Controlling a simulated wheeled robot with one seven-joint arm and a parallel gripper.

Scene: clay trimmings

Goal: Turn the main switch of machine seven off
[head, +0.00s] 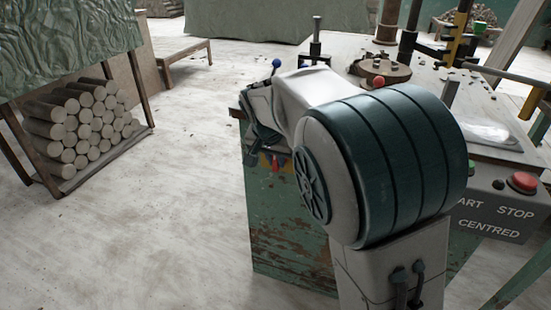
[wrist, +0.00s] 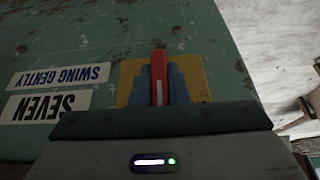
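The main switch is a red handle (wrist: 159,62) on a square yellow plate (wrist: 194,72), fixed to the worn green panel of the machine (wrist: 120,28). A white label reading "SEVEN" (wrist: 46,105) is beside it, so this is machine seven. In the wrist view my gripper (wrist: 160,85) has a blue finger on each side of the handle, with no clear gap. The handle's lower part is hidden behind my gripper body. In the head view my gripper (head: 275,160) is at the machine's green side (head: 285,220), mostly hidden by my arm.
A "SWING GENTLY" label (wrist: 60,75) is above the "SEVEN" label. A grey box with a red stop button (head: 522,182) is at the machine's right. A rack of clay logs (head: 85,125) stands at the left. The pale floor (head: 150,230) between is open.

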